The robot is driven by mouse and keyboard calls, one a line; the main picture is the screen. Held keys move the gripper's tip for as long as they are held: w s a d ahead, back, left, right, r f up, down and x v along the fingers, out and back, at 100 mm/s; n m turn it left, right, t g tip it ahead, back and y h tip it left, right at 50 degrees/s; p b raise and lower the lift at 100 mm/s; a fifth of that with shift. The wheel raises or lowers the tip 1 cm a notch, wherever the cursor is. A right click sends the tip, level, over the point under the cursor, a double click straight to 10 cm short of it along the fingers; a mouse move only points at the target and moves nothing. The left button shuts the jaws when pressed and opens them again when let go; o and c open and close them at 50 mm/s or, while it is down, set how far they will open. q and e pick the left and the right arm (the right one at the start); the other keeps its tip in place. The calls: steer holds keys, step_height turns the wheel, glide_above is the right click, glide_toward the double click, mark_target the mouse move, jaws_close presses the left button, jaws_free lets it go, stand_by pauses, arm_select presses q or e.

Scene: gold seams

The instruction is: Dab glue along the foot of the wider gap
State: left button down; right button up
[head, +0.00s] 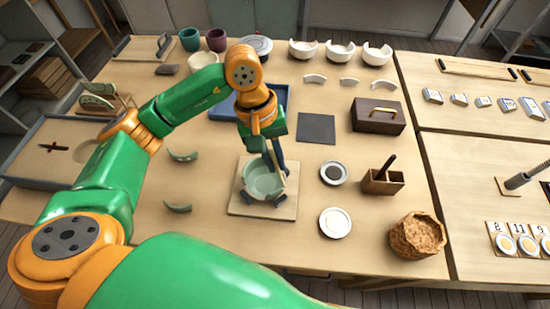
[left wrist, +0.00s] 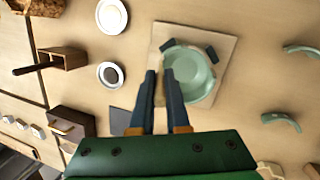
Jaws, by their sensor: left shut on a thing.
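A pale green bowl (head: 262,182) stands on a light square board (head: 236,206) in the middle of the table, with dark blocks against its side. It also shows in the left wrist view (left wrist: 190,72). Its gaps are too small to make out. Two curved green shards, an upper one (head: 183,156) and a lower one (head: 178,208), lie left of the board. My left gripper (head: 274,165) points down at the bowl's far rim. Its fingers (left wrist: 162,78) are shut on a thin pale thing, mostly hidden between them. I cannot tell whether it touches the bowl. My right gripper is out of view.
Right of the board are a dark-filled dish (head: 334,174), a white dish (head: 335,223), a wooden holder (head: 382,182) with a dark stick, and a brown rough-sided container (head: 417,236). A dark box (head: 378,116) and grey mat (head: 316,129) lie farther back.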

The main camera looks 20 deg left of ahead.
arm_select(q)
steer(key=shift+f+b, duration=0.15)
steer(key=shift+b, duration=0.15)
stand_by(0.5)
stand_by(0.4)
steer(key=shift+r, duration=0.2)
steer(key=shift+w+a+r+b, duration=0.15)
steer(key=shift+w+b, duration=0.1)
steer(key=shift+w, duration=0.3)
steer(key=shift+w+a+f+b, duration=0.1)
steer(key=shift+w+b, duration=0.15)
steer(key=shift+w, duration=0.3)
steer(key=shift+b, duration=0.5)
steer(key=shift+f, duration=0.25)
steer(key=shift+r, duration=0.1)
steer(key=shift+r, duration=0.1)
